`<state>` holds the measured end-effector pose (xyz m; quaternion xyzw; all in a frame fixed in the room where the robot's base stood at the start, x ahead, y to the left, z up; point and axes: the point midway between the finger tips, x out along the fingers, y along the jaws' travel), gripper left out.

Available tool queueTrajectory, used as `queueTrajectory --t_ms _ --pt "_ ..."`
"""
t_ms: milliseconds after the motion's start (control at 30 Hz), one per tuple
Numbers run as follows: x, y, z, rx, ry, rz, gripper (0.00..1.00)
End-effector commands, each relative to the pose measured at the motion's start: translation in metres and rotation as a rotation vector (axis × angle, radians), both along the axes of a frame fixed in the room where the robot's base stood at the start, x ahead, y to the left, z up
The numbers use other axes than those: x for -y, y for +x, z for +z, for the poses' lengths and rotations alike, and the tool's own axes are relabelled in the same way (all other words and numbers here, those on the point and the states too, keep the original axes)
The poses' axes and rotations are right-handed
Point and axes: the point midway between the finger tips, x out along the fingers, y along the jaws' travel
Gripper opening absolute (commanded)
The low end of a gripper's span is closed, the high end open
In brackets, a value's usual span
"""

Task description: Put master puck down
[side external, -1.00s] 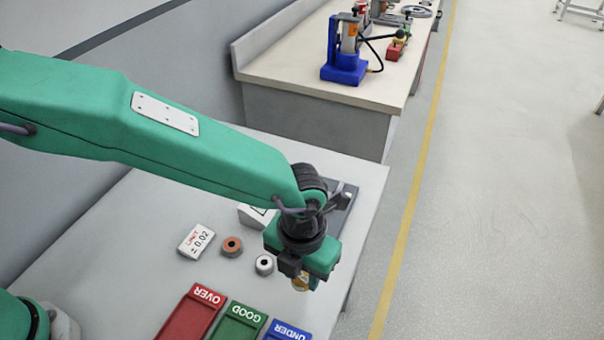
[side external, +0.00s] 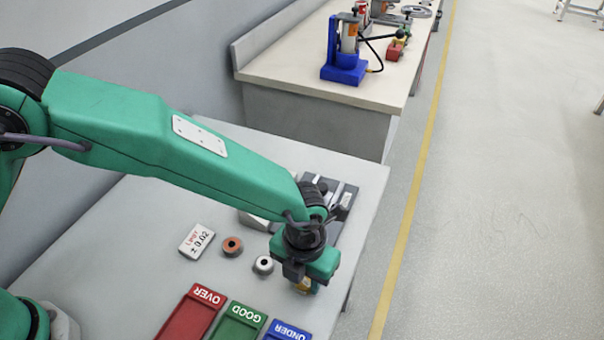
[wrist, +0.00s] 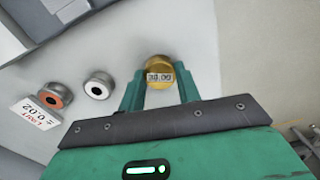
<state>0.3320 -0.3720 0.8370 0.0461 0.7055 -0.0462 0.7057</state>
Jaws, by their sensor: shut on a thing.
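The master puck (wrist: 159,71) is a gold disc with a label reading about 30.00. In the wrist view it sits between my gripper's fingertips (wrist: 160,90), which are shut on it. In the side view the puck (side external: 304,287) shows as a small gold patch under my gripper (side external: 303,280), low over the near right part of the table. The jaws hide most of it there, and I cannot tell whether it touches the tabletop.
A white-grey ring (side external: 263,265) and an orange-topped ring (side external: 231,247) stand left of my gripper, beside a limit card (side external: 197,241). Red OVER (side external: 187,318), green GOOD (side external: 238,325) and blue UNDER (side external: 287,331) trays lie in front. A dark gauge fixture (side external: 345,200) is behind. The table's right edge is close.

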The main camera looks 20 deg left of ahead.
Motion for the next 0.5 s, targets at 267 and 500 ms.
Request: queueTrajectory --t_ms 267,500 --pt "0.0001 0.0000 -0.0014 0.000 0.000 0.000 0.01" --pt "-0.0001 -0.0001 -0.0027 0.000 0.000 0.000 0.55"
